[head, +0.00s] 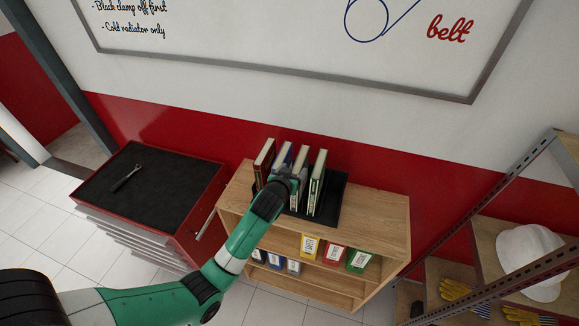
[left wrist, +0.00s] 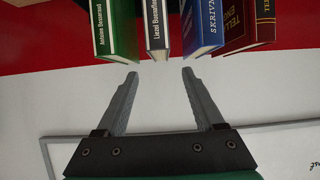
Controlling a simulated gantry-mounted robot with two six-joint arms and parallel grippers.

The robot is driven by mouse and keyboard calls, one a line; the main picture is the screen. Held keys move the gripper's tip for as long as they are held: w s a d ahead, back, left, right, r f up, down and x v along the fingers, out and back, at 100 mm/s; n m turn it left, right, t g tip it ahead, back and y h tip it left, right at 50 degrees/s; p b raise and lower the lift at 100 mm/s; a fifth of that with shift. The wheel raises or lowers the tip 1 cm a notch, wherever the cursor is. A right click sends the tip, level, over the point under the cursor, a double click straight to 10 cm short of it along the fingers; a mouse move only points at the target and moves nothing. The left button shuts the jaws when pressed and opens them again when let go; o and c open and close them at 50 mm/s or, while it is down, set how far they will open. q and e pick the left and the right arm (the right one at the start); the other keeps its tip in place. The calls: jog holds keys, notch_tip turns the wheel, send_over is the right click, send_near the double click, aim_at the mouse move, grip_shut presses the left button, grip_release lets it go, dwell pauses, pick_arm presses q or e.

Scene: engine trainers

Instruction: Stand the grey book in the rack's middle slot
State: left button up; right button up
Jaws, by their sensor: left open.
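The grey book (head: 300,160) stands upright between a blue book (head: 283,158) and a green book (head: 318,180), in the black rack (head: 334,195) on the wooden shelf unit. In the left wrist view the spine of the grey book (left wrist: 157,28) is narrow and pale, with dark lettering. My left gripper (head: 292,178) is at the front of the row of books. In the left wrist view its fingers (left wrist: 160,74) are open and empty, and the grey book's spine lines up between them. The rack's slots are mostly hidden by the books and my arm. My right gripper is not in view.
A dark red book (head: 264,163) stands at the row's left end. Several binders stand on the shelf below. A tool cabinet (head: 150,190) with a wrench on it is at left. The right of the shelf top (head: 380,215) is clear. A metal shelf with a white helmet (head: 530,255) stands right.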

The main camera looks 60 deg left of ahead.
pick_arm(q)
jog(key=shift+s+d+r, duration=0.2)
jog(key=shift+s+d, duration=0.1)
jog(key=shift+s, duration=0.05)
jog(key=shift+w, duration=0.1)
jog(key=w+d+r+m+t+h, duration=0.1)
jog(key=w+d+r+t, duration=0.2)
jog(key=r, duration=0.6)
jog(key=w+d+r+m+t, duration=0.1)
jog(key=w+d+r+t, duration=0.15)
jog(key=d+r, duration=0.5)
jog(key=w+d+r+m+t+h, duration=0.1)
jog(key=w+d+r+t, duration=0.15)
jog(key=r, duration=0.85)
jog(key=s+d+r+m+t+h, duration=0.2)
jog(key=s+d+r, duration=0.3)
jog(key=r, duration=0.3)
jog(key=s+d+r+m+t+h, duration=0.2)
jog(key=s+d+r+t+h, duration=0.2)
jog(key=d+r, duration=0.3)
jog(key=s+d+r+m+t+h, duration=0.2)
jog(key=s+d+r, duration=0.4)
jog(key=r, duration=0.4)
jog(key=t+h, duration=0.1)
jog(key=t, duration=0.1)
jog(key=shift+m+t, duration=0.3)
jog(key=shift+m, duration=0.1)
jog(key=shift+r+y, duration=0.1)
jog(key=shift+y, duration=0.2)
